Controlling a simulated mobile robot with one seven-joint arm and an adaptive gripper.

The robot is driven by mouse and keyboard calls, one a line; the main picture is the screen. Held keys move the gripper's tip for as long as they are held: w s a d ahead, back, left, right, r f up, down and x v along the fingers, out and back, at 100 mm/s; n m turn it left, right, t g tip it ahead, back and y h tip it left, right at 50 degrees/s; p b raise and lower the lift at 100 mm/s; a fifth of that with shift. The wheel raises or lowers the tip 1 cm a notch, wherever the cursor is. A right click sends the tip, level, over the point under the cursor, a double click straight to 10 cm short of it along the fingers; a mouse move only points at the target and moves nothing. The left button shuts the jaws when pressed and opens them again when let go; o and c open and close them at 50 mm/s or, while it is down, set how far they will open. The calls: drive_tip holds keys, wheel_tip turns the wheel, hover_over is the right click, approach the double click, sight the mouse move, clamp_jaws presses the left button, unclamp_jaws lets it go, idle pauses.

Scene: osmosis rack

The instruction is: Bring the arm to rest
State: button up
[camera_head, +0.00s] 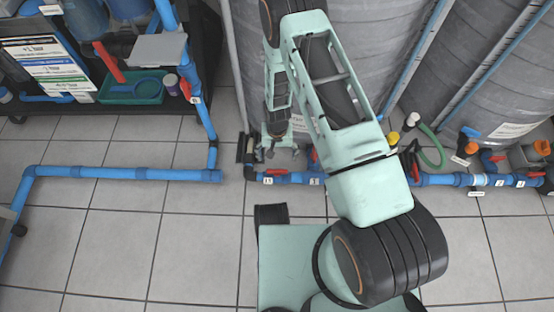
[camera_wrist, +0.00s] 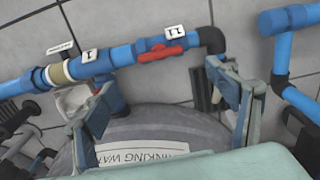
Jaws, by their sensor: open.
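My gripper (camera_head: 277,152) hangs low in front of the grey tanks, just above the floor-level blue pipe line. My arm rises from my pale green base, bends at the top of the view and comes down to it. In the wrist view my gripper (camera_wrist: 160,95) has its two fingers wide apart with nothing between them. Beyond the fingers is the blue pipe (camera_wrist: 118,60) with a red valve handle (camera_wrist: 160,53) and tags. The pipe and the fingers look apart, but the exact gap is unclear.
Large grey tanks (camera_head: 460,70) stand behind my arm. A blue pipe (camera_head: 120,173) runs along the floor at left. A dark rack with a green tray (camera_head: 130,92) stands at upper left. Valves and a green hose (camera_head: 432,150) are at right. The tiled floor in front is clear.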

drive_tip(key=shift+r, duration=0.35)
idle(0.3)
